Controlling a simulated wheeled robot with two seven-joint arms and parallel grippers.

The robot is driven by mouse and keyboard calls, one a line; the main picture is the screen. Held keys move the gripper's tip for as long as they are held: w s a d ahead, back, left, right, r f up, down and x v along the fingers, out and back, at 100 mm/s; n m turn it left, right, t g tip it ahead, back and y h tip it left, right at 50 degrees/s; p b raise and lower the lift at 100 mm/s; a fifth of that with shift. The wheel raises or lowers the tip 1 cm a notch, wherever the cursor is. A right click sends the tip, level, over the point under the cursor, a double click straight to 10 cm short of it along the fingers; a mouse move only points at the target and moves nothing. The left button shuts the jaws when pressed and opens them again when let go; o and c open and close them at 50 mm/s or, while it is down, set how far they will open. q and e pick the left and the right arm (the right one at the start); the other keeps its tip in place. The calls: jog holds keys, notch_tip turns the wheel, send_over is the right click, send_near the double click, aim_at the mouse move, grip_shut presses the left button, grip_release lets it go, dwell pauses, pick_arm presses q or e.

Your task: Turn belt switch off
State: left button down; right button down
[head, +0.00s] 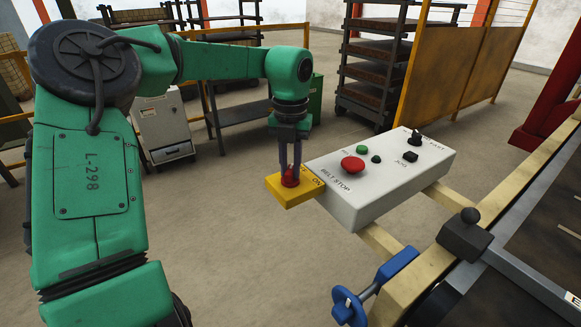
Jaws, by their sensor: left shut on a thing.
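The belt switch is a red knob (290,177) on a yellow plate (297,194) with "ON" lettering. The plate sits at the left end of a pale grey control box (370,175). My left gripper (290,168) comes down from above and is shut on the red knob, its fingers on either side. The fingers hide part of the knob, so its exact turn position cannot be told. My right gripper is not in view.
The box also carries a red mushroom button (352,165) marked "BELT STOP", a green button (361,149) and small black controls. Open floor lies left of the box.

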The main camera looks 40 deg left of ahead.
aim_at(290, 168)
pick_arm(q)
jog(key=shift+r+n, duration=0.1)
jog(key=shift+n, duration=0.2)
jog(key=c, duration=0.8)
grip_release()
jog(key=shift+o, duration=0.2)
notch_tip(290, 168, up, 14)
jog(key=p, duration=0.1)
jog(key=shift+r, duration=0.25)
jog(key=shift+a, duration=0.1)
